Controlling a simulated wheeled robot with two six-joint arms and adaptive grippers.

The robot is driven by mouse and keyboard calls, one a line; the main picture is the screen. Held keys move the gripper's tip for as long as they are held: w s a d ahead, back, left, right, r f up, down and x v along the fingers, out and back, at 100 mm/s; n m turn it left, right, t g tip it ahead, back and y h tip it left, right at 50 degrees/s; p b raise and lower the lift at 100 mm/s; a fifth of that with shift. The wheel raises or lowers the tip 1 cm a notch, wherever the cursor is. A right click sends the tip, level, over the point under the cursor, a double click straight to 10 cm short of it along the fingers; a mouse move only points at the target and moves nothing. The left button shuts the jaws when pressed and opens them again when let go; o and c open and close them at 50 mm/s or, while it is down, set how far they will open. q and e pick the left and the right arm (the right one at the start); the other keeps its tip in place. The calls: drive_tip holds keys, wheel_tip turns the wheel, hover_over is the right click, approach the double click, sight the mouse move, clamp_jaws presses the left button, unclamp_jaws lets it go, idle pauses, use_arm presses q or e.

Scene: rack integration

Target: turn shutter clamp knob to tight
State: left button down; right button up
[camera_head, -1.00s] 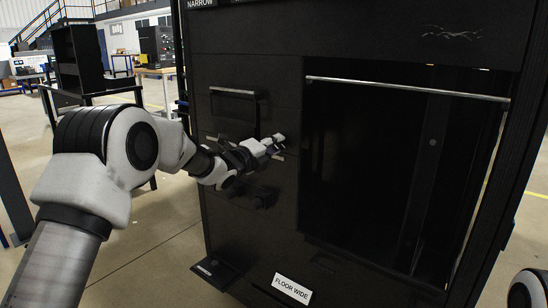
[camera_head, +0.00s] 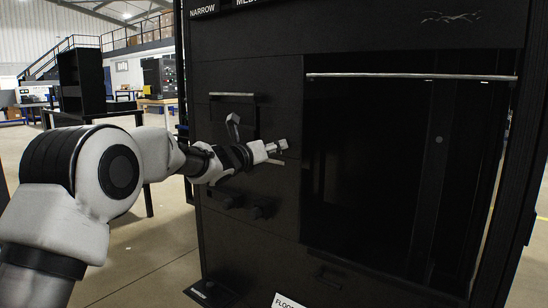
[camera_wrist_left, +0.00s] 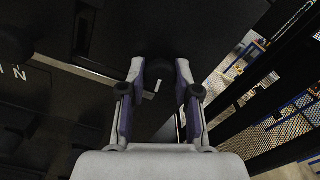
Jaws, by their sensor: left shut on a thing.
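The shutter clamp knob (camera_wrist_left: 160,68) appears in the left wrist view as a dark round shape with a small white mark, between the two finger pads. My left gripper (camera_wrist_left: 160,90) is shut on it, though the dark contact is hard to make out. In the head view my left gripper (camera_head: 279,154) reaches in from the left against the front of a black cabinet (camera_head: 250,65), left of its large dark opening. The knob is hidden by the gripper there. My right gripper is not in view.
A metal bar (camera_head: 410,77) crosses the top of the opening. A handle (camera_head: 232,95) sits above my left gripper and dark protruding parts (camera_head: 235,200) below it. A black rack (camera_head: 82,82) stands behind at left. Open floor (camera_head: 150,250) lies left of the cabinet.

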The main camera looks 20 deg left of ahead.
use_arm(q)
drive_tip(key=shift+r, duration=0.15)
idle(0.4)
drive_tip(key=c, duration=0.8)
unclamp_jaws()
drive_tip(key=v, duration=1.2)
